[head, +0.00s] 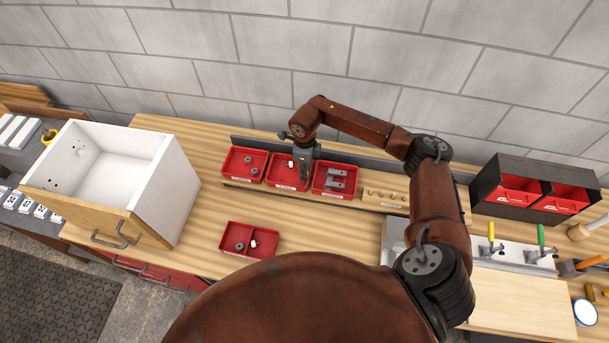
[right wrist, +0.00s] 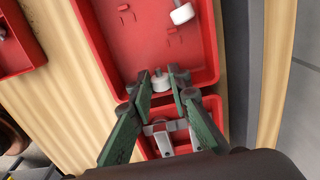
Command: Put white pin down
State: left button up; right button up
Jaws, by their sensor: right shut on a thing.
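My right gripper (head: 304,178) is over the middle red bin (head: 283,184) of the back row, pointing down. In the right wrist view, my right gripper (right wrist: 161,79) is shut on a small white pin (right wrist: 160,84) between its fingertips. The pin is at the near end of the red bin (right wrist: 140,45); I cannot tell if it touches the floor. A front red tray (head: 232,250) holds a white piece (head: 254,243) and a grey round part (head: 239,246). My left gripper is out of view.
A left bin (head: 229,168) holds grey round parts; a right bin (head: 318,187) holds grey brackets. A wooden peg strip (head: 385,195) stands to the right. An open white cabinet (head: 170,190) is at left. Bench around the front tray is clear.

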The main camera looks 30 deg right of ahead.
jog(key=shift+f, duration=0.6)
jog(key=shift+f+b, duration=0.3)
jog(key=o, duration=0.7)
jog(key=shift+o, duration=0.2)
jog(key=shift+r, duration=0.1)
